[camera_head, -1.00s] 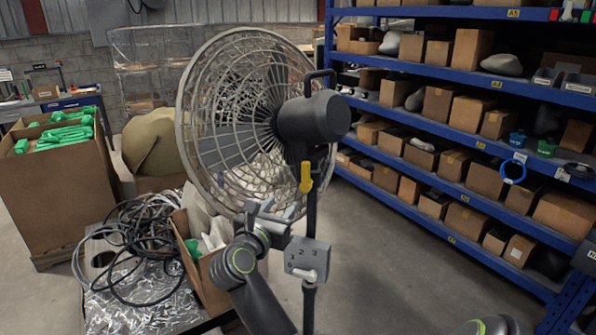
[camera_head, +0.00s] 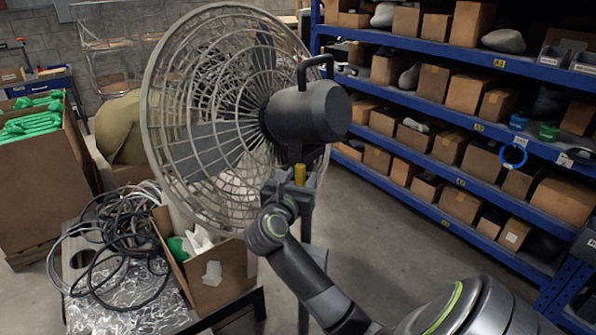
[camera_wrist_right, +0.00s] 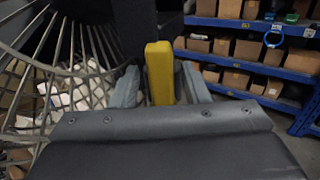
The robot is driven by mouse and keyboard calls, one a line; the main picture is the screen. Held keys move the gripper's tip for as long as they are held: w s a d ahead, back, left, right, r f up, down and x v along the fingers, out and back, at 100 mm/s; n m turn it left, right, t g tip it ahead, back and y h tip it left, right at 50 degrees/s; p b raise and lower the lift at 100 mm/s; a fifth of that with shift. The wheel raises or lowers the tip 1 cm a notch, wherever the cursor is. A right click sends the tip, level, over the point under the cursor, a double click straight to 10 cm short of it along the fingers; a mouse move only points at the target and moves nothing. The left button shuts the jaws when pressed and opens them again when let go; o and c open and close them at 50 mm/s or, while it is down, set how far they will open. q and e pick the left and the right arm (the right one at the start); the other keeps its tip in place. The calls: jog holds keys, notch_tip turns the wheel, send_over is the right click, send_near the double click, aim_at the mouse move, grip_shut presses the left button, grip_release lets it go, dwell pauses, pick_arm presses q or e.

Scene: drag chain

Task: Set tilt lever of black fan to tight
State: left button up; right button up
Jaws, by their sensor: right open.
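The black fan (camera_head: 312,112) stands in the middle of the head view, with a round wire cage on its left and its motor housing facing me. Its yellow tilt lever (camera_head: 299,174) hangs below the housing, about vertical. My right gripper (camera_head: 292,187) is at the lever, partly hiding it. In the right wrist view, the yellow lever (camera_wrist_right: 160,73) stands between the two grey fingertips, with the right gripper (camera_wrist_right: 161,88) open around it. I cannot tell whether a finger touches it. My left gripper is not in view.
Blue shelving (camera_head: 440,150) with cardboard boxes stands on the right. Left of the fan, a table (camera_head: 228,312) bears black cables (camera_head: 118,235) and an open carton (camera_head: 222,284). A large box of green parts (camera_head: 40,185) is at far left. Floor between fan and shelving is clear.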

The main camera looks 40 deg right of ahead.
jog(key=shift+s+r, duration=0.1)
jog(key=shift+s, duration=0.1)
jog(key=shift+c, duration=0.4)
grip_shut()
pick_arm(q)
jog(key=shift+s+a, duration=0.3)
pick_arm(e)
jog(key=shift+w, duration=0.1)
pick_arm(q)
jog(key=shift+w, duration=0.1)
